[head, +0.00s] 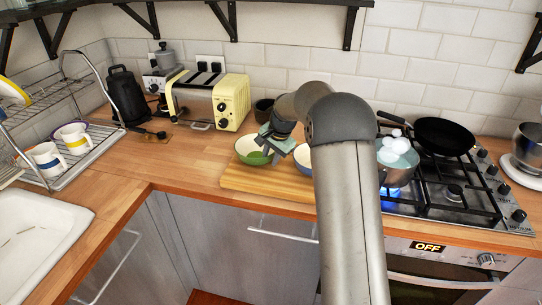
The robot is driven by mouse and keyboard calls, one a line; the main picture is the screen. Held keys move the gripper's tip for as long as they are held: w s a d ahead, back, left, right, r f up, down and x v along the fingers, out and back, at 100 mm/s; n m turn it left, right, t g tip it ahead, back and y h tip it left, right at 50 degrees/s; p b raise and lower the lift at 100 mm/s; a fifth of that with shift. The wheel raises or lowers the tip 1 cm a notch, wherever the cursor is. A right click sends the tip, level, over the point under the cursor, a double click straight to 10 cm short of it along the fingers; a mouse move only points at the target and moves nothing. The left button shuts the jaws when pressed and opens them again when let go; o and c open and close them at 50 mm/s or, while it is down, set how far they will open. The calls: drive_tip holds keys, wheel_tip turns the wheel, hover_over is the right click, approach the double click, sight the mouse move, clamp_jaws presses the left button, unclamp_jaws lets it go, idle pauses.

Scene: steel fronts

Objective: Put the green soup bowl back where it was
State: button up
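The green soup bowl (246,158), with a pale inside, sits upright on the left end of the wooden board (265,184), as far as this view shows. My gripper (268,153) points down at the bowl's right side and overlaps its rim in the picture. The gripper covers that part of the bowl. The fingers are too small and dark to tell whether they are apart or closed on the rim. A blue bowl (301,160) stands to the right, partly hidden by my arm.
A cream toaster (232,100) and a dark cup (262,110) stand behind the board. To the right, a steaming pot (398,168) sits over a blue flame on the hob, beside a black pan (444,136). A dish rack (85,160) and sink (40,235) are left. The counter left of the board is clear.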

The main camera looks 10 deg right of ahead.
drive_tip(key=b+v, duration=0.1)
drive_tip(key=v, duration=1.1)
drive_tip(key=s+a+f+n, duration=0.2)
drive_tip(key=s+n, duration=0.1)
drive_tip(key=s, duration=1)
drive_tip(key=s+a+f+n+g+h, duration=0.1)
drive_tip(key=s+a+f+n, duration=0.1)
drive_tip(key=s, duration=1.1)
drive_tip(key=s+a+f+n+g, duration=0.1)
drive_tip(key=s+n, duration=0.4)
drive_tip(key=s, duration=0.8)
wheel_tip(320, 180, down, 3)
drive_tip(key=shift+s+a+r+h, duration=0.15)
drive_tip(key=shift+s+a+h, duration=0.15)
drive_tip(key=shift+a+h, duration=0.15)
